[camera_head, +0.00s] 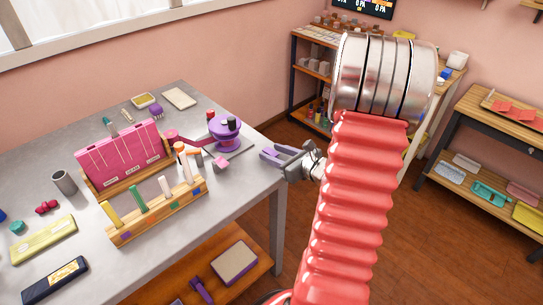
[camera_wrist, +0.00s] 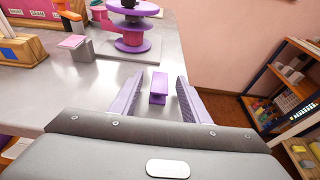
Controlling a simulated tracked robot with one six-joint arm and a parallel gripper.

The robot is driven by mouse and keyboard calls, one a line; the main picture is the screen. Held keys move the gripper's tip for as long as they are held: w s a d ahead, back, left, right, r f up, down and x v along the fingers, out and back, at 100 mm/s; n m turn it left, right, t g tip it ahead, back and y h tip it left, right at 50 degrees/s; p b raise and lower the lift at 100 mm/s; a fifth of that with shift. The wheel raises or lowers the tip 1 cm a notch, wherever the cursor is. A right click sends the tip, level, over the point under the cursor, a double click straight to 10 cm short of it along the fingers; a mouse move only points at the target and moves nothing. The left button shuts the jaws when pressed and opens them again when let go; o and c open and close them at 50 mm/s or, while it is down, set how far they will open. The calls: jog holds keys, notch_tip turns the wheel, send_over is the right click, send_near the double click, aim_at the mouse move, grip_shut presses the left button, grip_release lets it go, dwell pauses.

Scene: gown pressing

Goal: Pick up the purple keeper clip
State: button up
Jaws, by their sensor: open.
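The purple keeper clip (camera_wrist: 158,88) shows in the wrist view as a small block with a flat top and a narrower part below. It is near the edge of the grey table, between the two purple fingers of my gripper (camera_wrist: 159,92), with a gap on each side. My gripper is open and holds nothing. In the head view my gripper (camera_head: 270,154) is at the table's right edge, fingers pointing left over the top. I cannot tell the clip apart from the fingers in that view.
A purple spool stand (camera_head: 225,130) is on the grey table (camera_head: 235,185), beyond the clip. A pink-topped block (camera_wrist: 75,43) is left of it. A pink panel (camera_head: 122,153) and a wooden rack (camera_head: 158,210) stand further left. Shelves (camera_wrist: 290,75) are to the right.

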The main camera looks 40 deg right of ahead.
aim_at(275, 154)
grip_shut()
dwell(0.6)
notch_tip(275, 154, up, 10)
dwell(0.8)
dwell(0.5)
